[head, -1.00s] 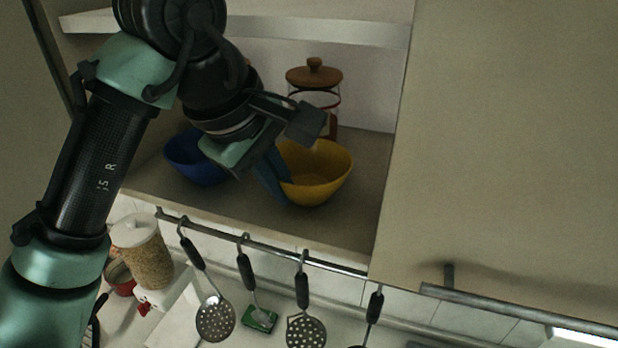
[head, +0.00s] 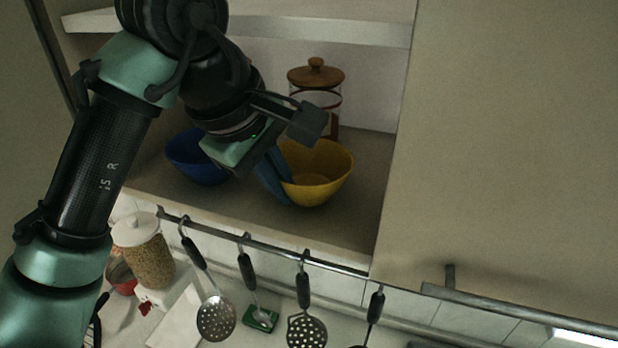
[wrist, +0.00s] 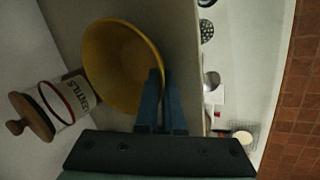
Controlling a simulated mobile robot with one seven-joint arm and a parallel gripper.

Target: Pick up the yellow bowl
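The yellow bowl (head: 322,178) stands upright on the cabinet shelf in the head view. It also fills the upper middle of the wrist view (wrist: 112,62). My gripper (head: 276,180) reaches down at the bowl's left side. Its two blue fingers (wrist: 162,80) are close together at the rim in the wrist view, one over the bowl's inside and one outside it. They look shut on the rim, though the contact itself is hidden. The bowl shows no clear lift from the shelf.
A blue bowl (head: 192,160) stands left of my gripper, partly behind it. A lentils jar with a wooden lid (head: 316,76) stands behind the yellow bowl. The shelf's front edge is near, with utensils (head: 304,290) hanging below. A cabinet door (head: 510,140) closes off the right.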

